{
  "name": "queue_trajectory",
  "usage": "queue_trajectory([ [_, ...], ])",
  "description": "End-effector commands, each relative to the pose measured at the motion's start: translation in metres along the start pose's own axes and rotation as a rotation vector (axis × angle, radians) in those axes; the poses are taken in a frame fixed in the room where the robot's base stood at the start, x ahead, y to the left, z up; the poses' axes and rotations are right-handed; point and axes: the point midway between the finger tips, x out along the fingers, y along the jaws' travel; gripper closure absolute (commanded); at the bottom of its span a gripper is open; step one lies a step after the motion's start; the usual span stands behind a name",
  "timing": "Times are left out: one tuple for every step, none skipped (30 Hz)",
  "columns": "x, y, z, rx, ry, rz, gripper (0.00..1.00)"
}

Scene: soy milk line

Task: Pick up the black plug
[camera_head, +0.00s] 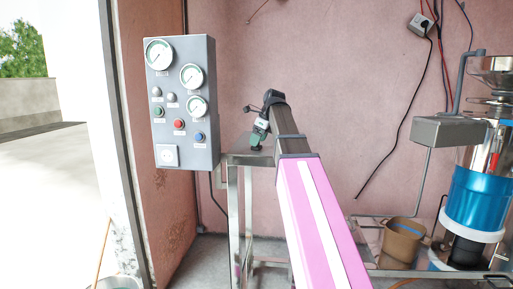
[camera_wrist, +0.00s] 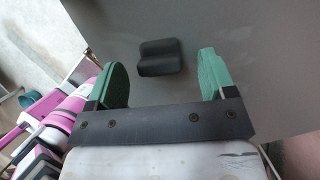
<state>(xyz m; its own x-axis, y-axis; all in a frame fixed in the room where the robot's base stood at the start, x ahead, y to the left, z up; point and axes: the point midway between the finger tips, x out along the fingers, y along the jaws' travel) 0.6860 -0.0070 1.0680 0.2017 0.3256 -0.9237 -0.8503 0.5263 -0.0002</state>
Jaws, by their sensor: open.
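The black plug (camera_wrist: 160,57) is a small dark block with a groove across it, lying on a grey metal table top (camera_wrist: 240,30). In the wrist view it sits between the green fingers of my gripper (camera_wrist: 162,66), nearer the left finger, with a gap on both sides. My gripper is open and empty. In the head view my gripper (camera_head: 258,138) is over the small metal table (camera_head: 247,160), pointing down. A dark patch shows beneath its fingers there, too small to tell apart from the fingers.
A grey control box (camera_head: 185,130) with gauges, buttons and a white socket hangs left of the table. A wall socket (camera_head: 421,25) with a black cord is at upper right. A blue and steel machine (camera_head: 478,195) and a brown bucket (camera_head: 403,240) stand at right.

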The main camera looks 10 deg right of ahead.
Motion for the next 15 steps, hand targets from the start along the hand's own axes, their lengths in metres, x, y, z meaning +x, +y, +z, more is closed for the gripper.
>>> queue_trajectory([
  [0.009, 0.001, 0.0, 0.0, 0.001, 0.002, 0.23],
  [0.013, 0.001, -0.001, 0.0, 0.002, 0.002, 0.23],
  [0.017, 0.001, -0.001, 0.0, 0.002, 0.002, 0.23],
  [0.019, 0.001, 0.0, 0.0, 0.001, 0.001, 0.23],
  [0.02, 0.001, 0.0, 0.0, 0.001, 0.001, 0.23],
  [0.021, 0.0, 0.0, 0.0, 0.001, 0.0, 0.23],
  [0.022, 0.0, 0.0, 0.0, 0.0, 0.0, 0.23],
  [0.021, 0.0, 0.0, 0.0, 0.0, -0.001, 0.23],
  [0.021, 0.0, 0.0, 0.0, 0.0, -0.001, 0.23],
  [0.021, 0.0, 0.0, 0.0, 0.0, -0.001, 0.23],
  [0.021, 0.0, 0.0, 0.0, 0.0, 0.0, 0.23],
  [0.021, 0.0, 0.0, 0.0, 0.0, 0.0, 0.27],
  [0.021, 0.0, 0.0, 0.0, 0.0, 0.0, 0.36],
  [0.021, 0.0, 0.0, 0.0, 0.0, 0.0, 0.46],
  [0.021, 0.0, 0.0, 0.0, 0.0, 0.0, 0.59],
])
